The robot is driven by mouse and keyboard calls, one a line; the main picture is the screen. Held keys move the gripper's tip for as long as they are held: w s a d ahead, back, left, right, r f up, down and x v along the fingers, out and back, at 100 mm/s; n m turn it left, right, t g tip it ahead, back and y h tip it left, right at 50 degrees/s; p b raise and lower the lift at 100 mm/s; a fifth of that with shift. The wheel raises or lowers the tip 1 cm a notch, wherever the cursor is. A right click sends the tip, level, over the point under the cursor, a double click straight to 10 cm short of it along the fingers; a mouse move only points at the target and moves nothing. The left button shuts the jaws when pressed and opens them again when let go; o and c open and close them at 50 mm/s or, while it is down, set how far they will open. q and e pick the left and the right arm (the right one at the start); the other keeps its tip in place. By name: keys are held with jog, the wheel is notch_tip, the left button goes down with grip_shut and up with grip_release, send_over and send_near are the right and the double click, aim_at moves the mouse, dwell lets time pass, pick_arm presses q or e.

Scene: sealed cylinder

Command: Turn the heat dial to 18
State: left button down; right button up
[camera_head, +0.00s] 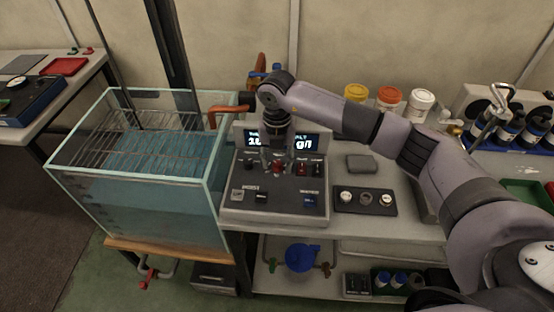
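A grey control console (272,207) stands on the bench, with a row of knobs and switches below a lit display (310,142). The display is partly covered by my arm; "g/l" and part of "SALT" can be read. My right gripper (277,163) points down over the knob row, in front of the display. The finger gap is too small to make out. The labels by the knobs are too small to tell which is the heat dial. My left gripper is out of view.
A glass tank (150,205) of water with a wire rack stands left of the console. A dark tray (365,200) with small round parts lies to its right. Lidded jars (389,97) stand behind my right forearm, and a grey block (361,163) lies on the bench.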

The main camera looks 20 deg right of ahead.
aim_at(277, 163)
jog(key=shift+r, duration=0.1)
notch_tip(277, 163, up, 12)
dwell(0.6)
jog(key=shift+f, duration=0.2)
